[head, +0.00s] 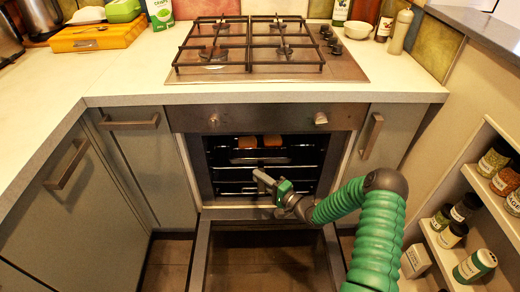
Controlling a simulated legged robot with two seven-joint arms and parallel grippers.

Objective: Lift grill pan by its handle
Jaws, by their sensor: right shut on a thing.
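The grill pan (258,157) is inside the open oven, dark and hard to tell from the racks around it. Two brown pieces, like toast, lie on its upper level. My right gripper (262,178) is at the oven opening, in front of the pan, and is shut on the pan's handle. The handle itself is mostly hidden by the fingers. My left gripper is not in view.
The oven door (265,262) is folded down below my right arm. A gas hob (270,48) with black grates sits on the counter above. Shelves with spice jars (474,266) stand at the right. Cabinet handles (130,122) stick out at the left.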

